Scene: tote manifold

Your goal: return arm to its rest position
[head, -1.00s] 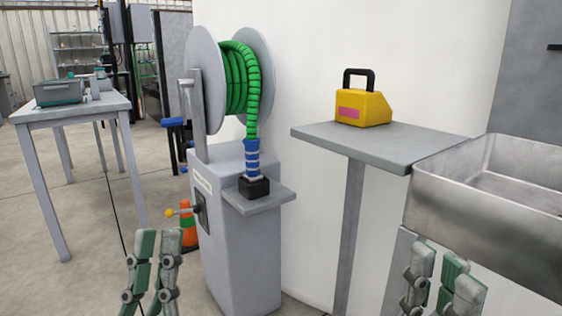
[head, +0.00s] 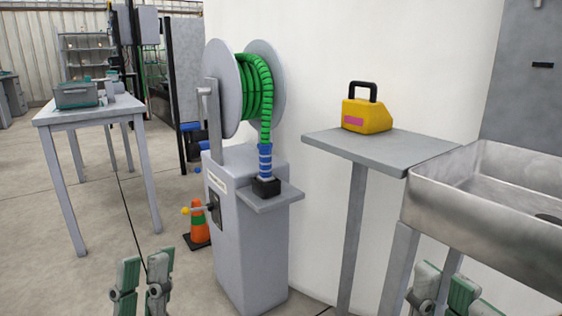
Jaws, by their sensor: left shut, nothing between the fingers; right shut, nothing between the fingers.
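My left gripper (head: 142,278) is low at the bottom left of the head view, above the floor and in front of the hose reel cabinet. It is shut and empty. My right gripper (head: 443,287) is at the bottom right, below and in front of the steel sink, partly cut off by the frame's lower edge. It is shut and empty. Neither gripper visibly touches anything. The rest of both arms is out of view.
A grey cabinet (head: 246,235) carries a reel with green hose (head: 256,85). An orange cone (head: 199,221) stands beside it. A yellow box (head: 367,115) sits on a grey shelf table (head: 350,145) next to the sink (head: 455,200). A grey table (head: 62,114) stands left. Floor at left is open.

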